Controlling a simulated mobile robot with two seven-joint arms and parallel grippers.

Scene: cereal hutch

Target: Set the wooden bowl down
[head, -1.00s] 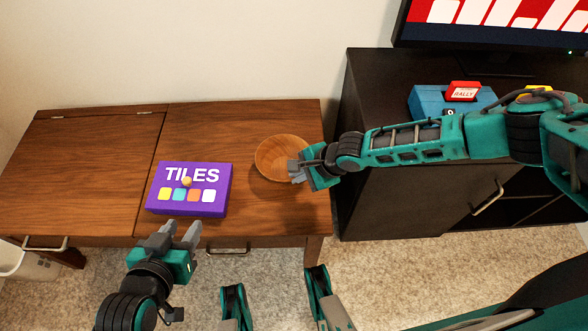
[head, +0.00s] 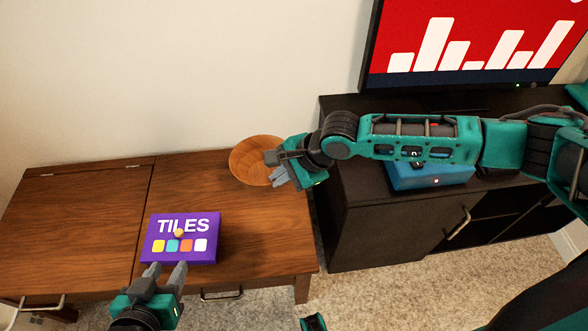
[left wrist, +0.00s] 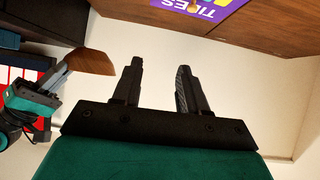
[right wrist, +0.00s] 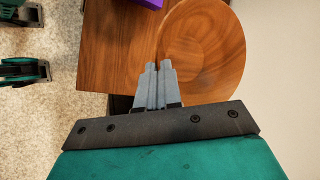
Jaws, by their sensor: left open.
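The wooden bowl (head: 248,158) is round and light brown, at the back right of the wooden desk (head: 235,235). My right gripper (head: 274,166) is shut on the bowl's near right rim. In the right wrist view the two fingers (right wrist: 158,82) are close together at the rim of the bowl (right wrist: 210,50). The bowl also shows edge-on in the left wrist view (left wrist: 92,61), at the right gripper's fingertips. It looks held above the desk top; the exact gap cannot be told. My left gripper (head: 166,271) is open and empty at the desk's front edge.
A purple TILES box (head: 180,245) with a small round knob-like thing on it lies in front of the left gripper. A dark cabinet (head: 365,215) stands right of the desk, bearing a blue box (head: 430,177) and a screen (head: 470,40). The desk's middle is clear.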

